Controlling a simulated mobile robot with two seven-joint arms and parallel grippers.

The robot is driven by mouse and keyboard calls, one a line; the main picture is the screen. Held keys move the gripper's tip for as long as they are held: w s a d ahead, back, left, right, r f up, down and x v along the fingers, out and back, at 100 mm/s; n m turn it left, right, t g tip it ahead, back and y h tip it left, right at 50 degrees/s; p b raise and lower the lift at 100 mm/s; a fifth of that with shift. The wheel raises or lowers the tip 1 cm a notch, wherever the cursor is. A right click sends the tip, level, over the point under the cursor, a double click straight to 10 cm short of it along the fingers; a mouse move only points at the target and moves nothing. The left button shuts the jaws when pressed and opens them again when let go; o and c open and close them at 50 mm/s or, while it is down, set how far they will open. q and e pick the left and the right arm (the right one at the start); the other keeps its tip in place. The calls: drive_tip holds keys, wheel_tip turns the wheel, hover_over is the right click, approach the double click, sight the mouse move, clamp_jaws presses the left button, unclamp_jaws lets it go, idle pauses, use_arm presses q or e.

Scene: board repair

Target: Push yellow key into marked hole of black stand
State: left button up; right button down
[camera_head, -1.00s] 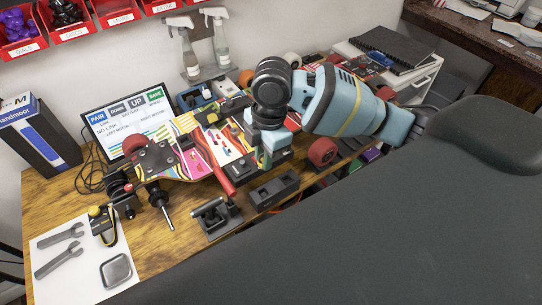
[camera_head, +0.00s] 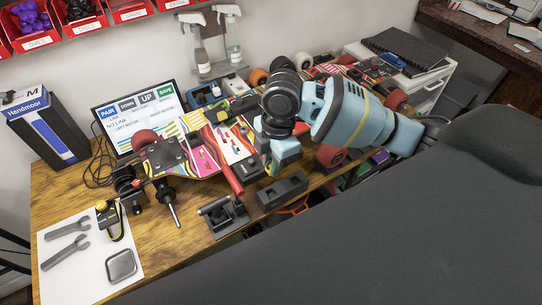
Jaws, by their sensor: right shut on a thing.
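My right gripper (camera_head: 272,163) comes in from the right, its pale blue fingers pointing down over the front of the workbench. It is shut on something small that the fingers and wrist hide. I cannot make out a yellow key there. A black stand (camera_head: 283,193), a low block with recesses in its top, sits at the bench's front edge just below and in front of the fingertips. A gap or contact between them cannot be told, and a marked hole is too small to make out. My left gripper is not in view.
A skateboard deck (camera_head: 204,150) with bright graphics lies behind the gripper. A black clamp-like fixture (camera_head: 222,214) stands left of the stand. A screen (camera_head: 137,118) stands behind. A white sheet (camera_head: 80,287) with wrenches and a metal tray lies front left.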

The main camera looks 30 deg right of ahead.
drive_tip(key=shift+f+b, duration=0.3)
drive_tip(key=shift+f, duration=1.5)
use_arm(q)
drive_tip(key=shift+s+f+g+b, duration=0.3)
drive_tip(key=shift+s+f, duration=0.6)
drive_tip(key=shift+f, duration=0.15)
use_arm(e)
drive_tip(key=shift+f, duration=1.55)
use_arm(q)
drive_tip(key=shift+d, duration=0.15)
use_arm(e)
drive_tip(key=shift+f, duration=0.15)
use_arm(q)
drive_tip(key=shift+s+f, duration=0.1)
use_arm(e)
drive_tip(key=shift+f, duration=0.55)
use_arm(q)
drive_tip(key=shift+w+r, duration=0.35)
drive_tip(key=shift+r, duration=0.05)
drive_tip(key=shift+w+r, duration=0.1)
use_arm(e)
drive_tip(key=shift+f, duration=0.4)
use_arm(q)
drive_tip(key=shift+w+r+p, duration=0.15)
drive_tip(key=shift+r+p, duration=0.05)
drive_tip(key=shift+p, duration=0.15)
use_arm(e)
drive_tip(key=shift+f, duration=0.1)
drive_tip(key=shift+f, duration=0.15)
